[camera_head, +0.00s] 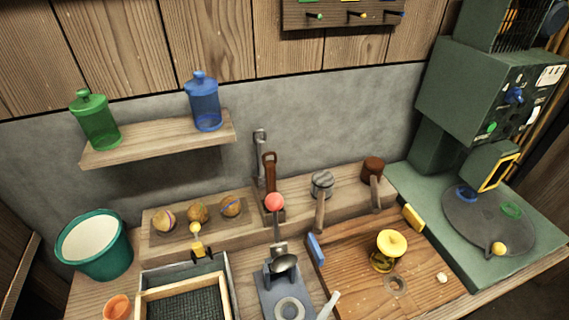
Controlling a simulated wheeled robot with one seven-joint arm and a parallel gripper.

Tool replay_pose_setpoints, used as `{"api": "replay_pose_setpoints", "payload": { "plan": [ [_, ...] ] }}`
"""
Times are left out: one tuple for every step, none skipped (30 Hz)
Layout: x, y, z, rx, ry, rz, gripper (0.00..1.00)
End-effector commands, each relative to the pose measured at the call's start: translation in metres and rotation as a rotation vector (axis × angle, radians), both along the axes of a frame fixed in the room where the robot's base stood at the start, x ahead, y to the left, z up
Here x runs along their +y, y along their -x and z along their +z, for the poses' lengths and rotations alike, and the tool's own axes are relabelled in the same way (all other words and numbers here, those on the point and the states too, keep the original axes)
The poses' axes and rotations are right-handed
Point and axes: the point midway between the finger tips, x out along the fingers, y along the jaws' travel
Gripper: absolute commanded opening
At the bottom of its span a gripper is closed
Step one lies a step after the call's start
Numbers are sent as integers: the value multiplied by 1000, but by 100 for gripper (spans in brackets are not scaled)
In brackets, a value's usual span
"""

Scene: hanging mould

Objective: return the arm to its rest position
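My gripper and arm do not show in the head view, so whether the gripper is open or holds anything cannot be seen. The workbench lies below. On it a wooden board (350,262) carries a yellow-lidded jar (391,246). A grey stand (268,295) with a dark ladle-like bowl (284,264) and a pale ring (289,309) is left of the board. A rod with a red ball (275,202) rises behind the stand.
A green machine (459,90) with a dark round plate (489,220) stands right. Mallets (322,184) rest on the back ledge. A teal bucket (94,245) and framed screen (185,301) are left. A shelf (158,140) holds green (95,121) and blue (204,103) jars.

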Motion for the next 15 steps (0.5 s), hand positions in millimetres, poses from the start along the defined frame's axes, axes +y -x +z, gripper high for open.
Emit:
{"api": "replay_pose_setpoints", "payload": {
  "plan": [
    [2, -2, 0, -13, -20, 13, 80],
    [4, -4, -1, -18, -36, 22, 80],
    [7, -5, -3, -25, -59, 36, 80],
    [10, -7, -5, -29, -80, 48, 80],
    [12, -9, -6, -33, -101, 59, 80],
    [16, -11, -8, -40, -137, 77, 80],
    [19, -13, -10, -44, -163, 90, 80],
    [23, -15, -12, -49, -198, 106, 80],
    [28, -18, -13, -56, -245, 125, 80],
    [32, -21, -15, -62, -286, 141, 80],
    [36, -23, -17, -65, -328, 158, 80],
    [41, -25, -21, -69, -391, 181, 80],
    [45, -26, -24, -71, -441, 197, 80],
    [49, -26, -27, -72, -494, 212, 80],
    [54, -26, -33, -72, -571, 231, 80]
  ]
}}
